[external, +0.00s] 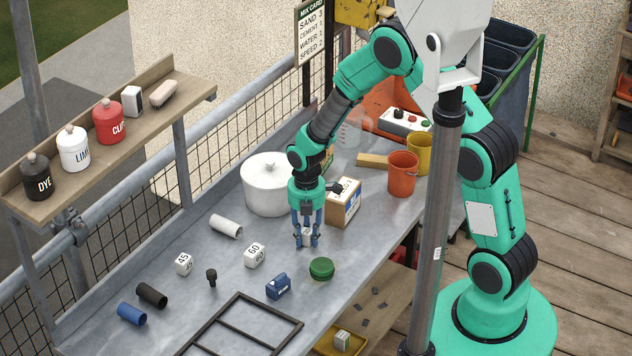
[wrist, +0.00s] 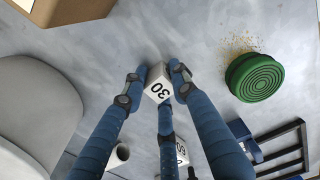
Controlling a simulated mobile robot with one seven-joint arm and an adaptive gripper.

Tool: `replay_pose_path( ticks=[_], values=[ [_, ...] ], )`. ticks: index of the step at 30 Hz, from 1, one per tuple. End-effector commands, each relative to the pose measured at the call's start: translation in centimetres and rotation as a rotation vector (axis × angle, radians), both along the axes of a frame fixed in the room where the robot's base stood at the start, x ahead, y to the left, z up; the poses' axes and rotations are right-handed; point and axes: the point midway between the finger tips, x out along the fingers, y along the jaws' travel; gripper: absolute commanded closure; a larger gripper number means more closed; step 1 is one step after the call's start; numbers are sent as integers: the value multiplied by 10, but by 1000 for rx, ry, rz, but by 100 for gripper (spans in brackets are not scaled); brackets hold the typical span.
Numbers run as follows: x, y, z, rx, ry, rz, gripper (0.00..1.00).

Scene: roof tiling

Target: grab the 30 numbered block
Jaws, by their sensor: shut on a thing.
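The white block numbered 30 (wrist: 158,88) is between the blue fingers of my gripper (wrist: 157,80) in the wrist view, its number readable. In the external view my gripper (external: 307,240) points down at the metal table and is shut on the block (external: 307,236), which the fingers partly hide. I cannot tell whether the block touches the table. A white block marked 60 (external: 254,255) and a white block marked 45 (external: 184,264) stand apart to the left.
A white lidded pot (external: 267,185) and a cardboard box (external: 344,202) stand close behind my gripper. A green round lid (external: 322,268), a blue block-like item (external: 278,286) and a dark frame (external: 242,325) lie in front. An orange bucket (external: 402,174) is at the back right.

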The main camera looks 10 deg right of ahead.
Motion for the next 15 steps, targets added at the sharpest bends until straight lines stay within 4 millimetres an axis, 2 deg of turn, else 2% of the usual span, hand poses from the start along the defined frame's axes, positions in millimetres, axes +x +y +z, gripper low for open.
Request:
replay_pose_path(
  ticks=[8, 14, 15],
  values=[
    [0, 0, 14, 1, -1, 0, 98],
    [1, 0, 41, 1, -2, 0, 98],
    [-8, -5, 38, -1, 1, 0, 98]
  ],
)
